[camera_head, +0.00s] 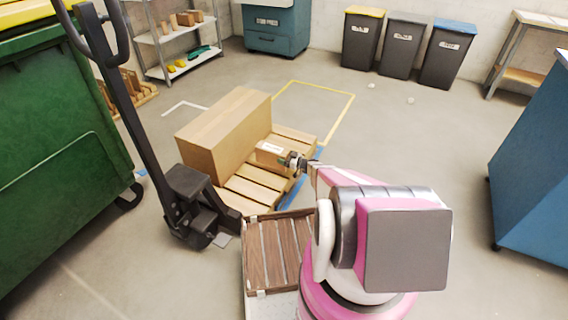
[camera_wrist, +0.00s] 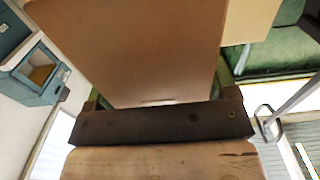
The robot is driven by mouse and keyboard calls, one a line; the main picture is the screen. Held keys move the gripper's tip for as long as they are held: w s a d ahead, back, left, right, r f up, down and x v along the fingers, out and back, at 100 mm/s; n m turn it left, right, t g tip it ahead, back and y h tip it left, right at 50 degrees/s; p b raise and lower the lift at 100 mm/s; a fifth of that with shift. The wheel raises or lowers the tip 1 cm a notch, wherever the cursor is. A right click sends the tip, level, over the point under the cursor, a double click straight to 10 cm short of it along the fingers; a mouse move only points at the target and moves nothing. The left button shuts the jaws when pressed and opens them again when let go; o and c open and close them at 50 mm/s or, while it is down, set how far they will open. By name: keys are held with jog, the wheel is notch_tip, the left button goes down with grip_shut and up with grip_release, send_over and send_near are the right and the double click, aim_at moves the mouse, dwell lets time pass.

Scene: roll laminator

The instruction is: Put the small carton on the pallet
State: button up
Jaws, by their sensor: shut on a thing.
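The small carton (camera_head: 272,151), brown with a white label, is at the pallet's right side in the head view, right beside the large carton. It looks level, over or on the slats; I cannot tell if it bears on them. The wooden pallet (camera_head: 253,188) lies on the floor, its slats bare in front. My gripper (camera_head: 293,161) is at the small carton's right end and shut on it. In the wrist view, a dark bar with screws crosses the middle, with brown cardboard (camera_wrist: 140,45) beyond it. The fingertips are hard to make out.
The large carton (camera_head: 222,138) fills the pallet's left side. A pallet jack (camera_head: 190,205) stands left of it, beside a green container (camera_head: 60,150). A crate with brown slats (camera_head: 277,250) is in front.

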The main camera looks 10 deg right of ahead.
jog(key=shift+f, duration=1.9)
jog(key=o, duration=1.2)
jog(key=shift+f, duration=0.15)
